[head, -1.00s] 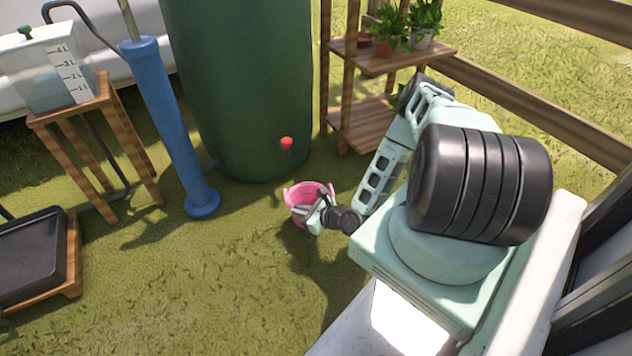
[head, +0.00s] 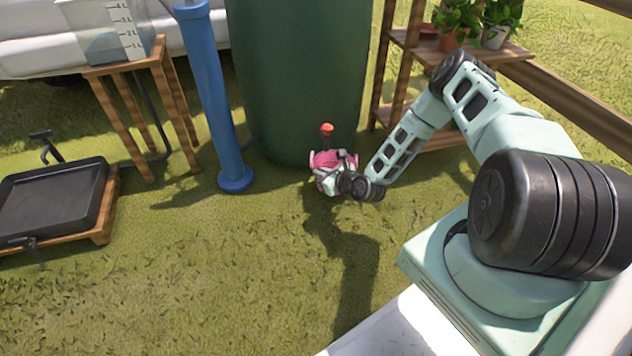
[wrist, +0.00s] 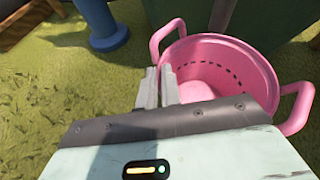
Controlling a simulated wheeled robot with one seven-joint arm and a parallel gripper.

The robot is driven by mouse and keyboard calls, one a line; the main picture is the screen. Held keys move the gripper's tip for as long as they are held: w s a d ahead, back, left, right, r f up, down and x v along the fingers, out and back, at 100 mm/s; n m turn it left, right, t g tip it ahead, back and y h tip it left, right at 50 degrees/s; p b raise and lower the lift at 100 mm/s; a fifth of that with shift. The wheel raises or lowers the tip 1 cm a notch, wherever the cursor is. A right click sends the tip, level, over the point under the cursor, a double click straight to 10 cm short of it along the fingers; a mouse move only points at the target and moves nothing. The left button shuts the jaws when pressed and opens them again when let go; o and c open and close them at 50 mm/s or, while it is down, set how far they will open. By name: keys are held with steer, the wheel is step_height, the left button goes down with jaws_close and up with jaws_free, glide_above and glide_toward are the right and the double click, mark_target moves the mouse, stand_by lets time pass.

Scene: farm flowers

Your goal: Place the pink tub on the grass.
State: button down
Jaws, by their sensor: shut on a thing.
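The pink tub (wrist: 222,62) has two side handles and looks empty inside. In the head view the tub (head: 324,160) is in front of the green barrel, under its red tap, partly hidden by my gripper. My gripper (wrist: 158,80) is shut on the tub's near rim in the wrist view, beside its left handle. In the head view my gripper (head: 335,178) is at the tub's near side. The tub appears roughly upright. The grass (head: 230,270) spreads below and around it. I cannot tell whether the tub's base touches the grass.
A green barrel (head: 300,80) stands right behind the tub. A blue post (head: 212,100) stands left of it, and a wooden shelf (head: 480,62) with potted plants is at the right. A black tray on a low wooden stand (head: 55,200) is far left. The front grass is clear.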

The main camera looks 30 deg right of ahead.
steer(key=w+b, duration=0.1)
steer(key=w, duration=0.2)
steer(key=shift+a, duration=0.2)
step_height(320, 180, down, 4)
steer(key=b, duration=0.2)
steer(key=shift+r+b, duration=0.25)
steer(key=shift+b, duration=0.1)
steer(key=c, duration=1.6)
jaws_free()
